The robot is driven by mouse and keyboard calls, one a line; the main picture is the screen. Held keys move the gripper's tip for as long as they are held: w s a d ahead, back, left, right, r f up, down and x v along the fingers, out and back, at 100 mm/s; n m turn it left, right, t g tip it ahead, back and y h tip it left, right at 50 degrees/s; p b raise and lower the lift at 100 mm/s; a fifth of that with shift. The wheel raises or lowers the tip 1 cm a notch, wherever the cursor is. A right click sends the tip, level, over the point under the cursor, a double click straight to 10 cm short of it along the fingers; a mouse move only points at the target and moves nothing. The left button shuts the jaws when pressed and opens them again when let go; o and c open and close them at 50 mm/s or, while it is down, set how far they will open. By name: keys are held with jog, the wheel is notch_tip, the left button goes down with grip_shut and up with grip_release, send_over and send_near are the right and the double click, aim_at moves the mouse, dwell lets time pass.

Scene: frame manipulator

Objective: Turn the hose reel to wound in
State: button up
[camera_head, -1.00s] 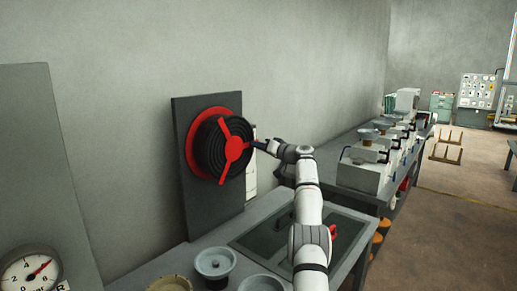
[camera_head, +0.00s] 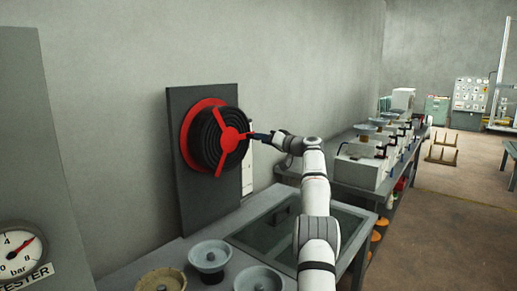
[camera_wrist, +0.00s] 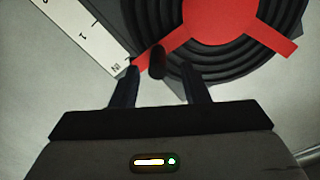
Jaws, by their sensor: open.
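The hose reel (camera_head: 207,142) is a black coiled drum with a red back flange and a red three-armed hub (camera_head: 231,140), on a dark upright panel. In the wrist view, the black coils (camera_wrist: 222,68) and red hub (camera_wrist: 222,15) fill the upper right. One red arm runs down-left to a dark knob (camera_wrist: 156,62). My gripper (camera_wrist: 161,76) is open, one finger on each side of the knob, near its lower end. I cannot tell whether either finger touches it. My gripper (camera_head: 257,135) is at the reel's right side in the head view.
A white scale (camera_wrist: 75,30) marked "IN" lies beside the reel. Below are grey round pots (camera_head: 209,255) and a glass-topped bench section (camera_head: 270,225). A pressure gauge (camera_head: 18,252) stands at left. A bench with several machines (camera_head: 365,165) stands at right.

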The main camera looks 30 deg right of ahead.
jog(key=shift+b+v, duration=1.05)
jog(key=shift+v, duration=0.85)
